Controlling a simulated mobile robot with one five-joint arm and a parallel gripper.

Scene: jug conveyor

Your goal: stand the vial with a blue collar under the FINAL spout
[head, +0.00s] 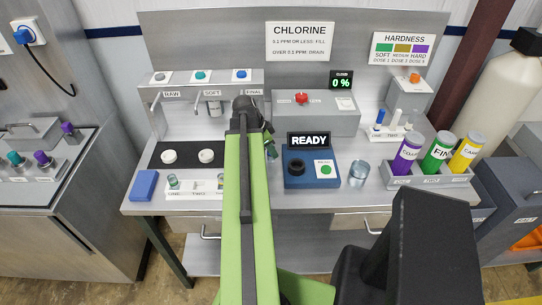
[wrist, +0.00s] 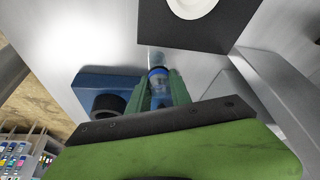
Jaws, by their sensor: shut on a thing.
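My gripper (wrist: 162,86) is shut on the vial with a blue collar (wrist: 157,74) in the wrist view. The vial's clear end points away from my wrist. The FINAL label (head: 255,92) is on the grey spout unit (head: 206,90) at the back, below a blue button (head: 241,75). My arm covers the area under the FINAL spout.
A black mat (head: 187,154) with white discs (head: 168,156) lies left of my arm. A white rack (head: 182,195), a blue block (head: 145,184), the READY meter (head: 298,181) and a glass (head: 358,173) stand near the front. Coloured tubes (head: 438,153) stand at right.

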